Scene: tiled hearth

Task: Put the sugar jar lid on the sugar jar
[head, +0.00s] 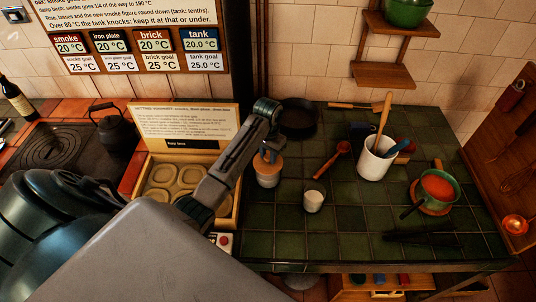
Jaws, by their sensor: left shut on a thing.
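The sugar jar (267,178) is a small pale jar standing on the dark green tiled top, just right of the wooden tray. The sugar jar lid (267,161) is a tan, wood-coloured disc at the jar's mouth. My left gripper (268,151) points down from above and is shut on the lid, at its top. The lid looks level and in line with the jar; whether it rests fully on the rim I cannot tell. The fingers and arm hide part of the lid's top. My right gripper is not in view.
A glass with white contents (314,198) stands close to the right. A wooden tray with round hollows (232,215) lies left. A white utensil crock (376,160), a green pot (437,190) and a dark pan (299,118) stand around.

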